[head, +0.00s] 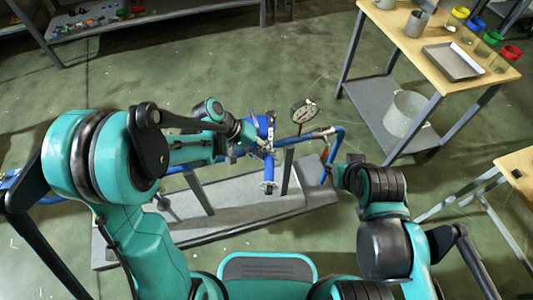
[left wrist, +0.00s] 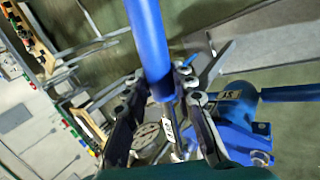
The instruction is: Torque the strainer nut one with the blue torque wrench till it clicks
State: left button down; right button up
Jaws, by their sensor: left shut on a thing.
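My left gripper (head: 243,132) reaches in from the left to the blue pipework; its fingertips are partly hidden in the head view. In the left wrist view its dark fingers (left wrist: 165,112) are shut around a blue bar, which I take to be the blue torque wrench (left wrist: 148,40). The bar runs up from between the fingers. Silver nuts or bolts show close by, but I cannot tell which is strainer nut one. The blue strainer body (left wrist: 240,120) lies just right of the fingers. My right gripper (head: 345,172) is left of its arm, its jaws unclear.
A round gauge (head: 304,110) stands beside the blue pipe (head: 335,135) above a grey base (head: 230,215). A wooden-topped table (head: 390,22) with a tray (head: 453,62) and colored rings stands at upper right. Another table edge is at right. The floor at upper middle is clear.

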dwell(0.5)
pick_arm(q)
jog(key=shift+w+a+f+m+g, duration=0.15)
jog(key=shift+a+m+g, duration=0.35)
jog(key=shift+a+m, duration=0.6)
jog(key=shift+a, duration=0.2)
jog(key=shift+w+a+m+g+b, duration=0.25)
jog(key=shift+a+m+g, duration=0.1)
jog(key=shift+a, duration=0.3)
jog(key=shift+w+a+m+g+b, duration=0.1)
jog(key=shift+w+a+m+g, duration=0.2)
jog(key=shift+a, duration=0.3)
jog(key=shift+s, duration=0.15)
jog(key=shift+s+d+n+t, duration=0.2)
jog(key=shift+d+n+t, duration=0.25)
jog(key=shift+d, duration=0.35)
jog(key=shift+s+d+n+t, duration=0.2)
jog(key=shift+d+n+t, duration=0.1)
jog(key=shift+d+n, duration=0.45)
jog(key=shift+s+d+n+t, duration=0.2)
jog(key=shift+d+n+t, duration=0.2)
jog(key=shift+d, duration=0.6)
